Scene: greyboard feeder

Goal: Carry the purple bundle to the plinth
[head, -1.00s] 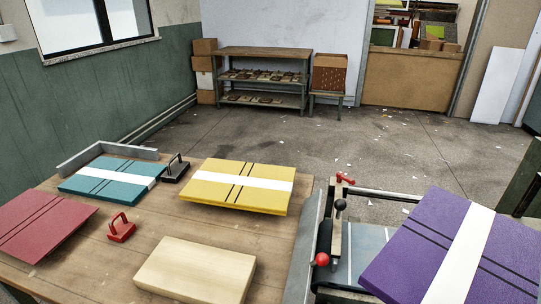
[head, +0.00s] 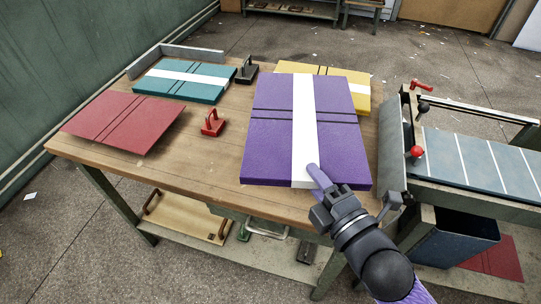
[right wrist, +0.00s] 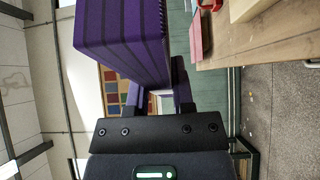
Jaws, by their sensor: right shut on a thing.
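The purple bundle (head: 270,130), with a white band and dark stripes, is held over the right part of the table in the head view. My right gripper (head: 322,180) is shut on its near edge, by the white band. In the right wrist view the bundle (right wrist: 115,40) extends up from between the fingers (right wrist: 155,100). The plinth, a pale wooden block in the earlier head view, is hidden behind the bundle in the head view now. A pale edge (right wrist: 245,8) shows in the wrist view; I cannot tell if it is the plinth. My left gripper is not in view.
A yellow bundle (head: 358,88) lies partly hidden behind the purple one. A teal bundle (head: 180,88), red bundle (head: 115,120), black handled block (head: 246,72) and red handled block (head: 212,125) are on the table (head: 190,165). The feeder (head: 465,160) stands at the right.

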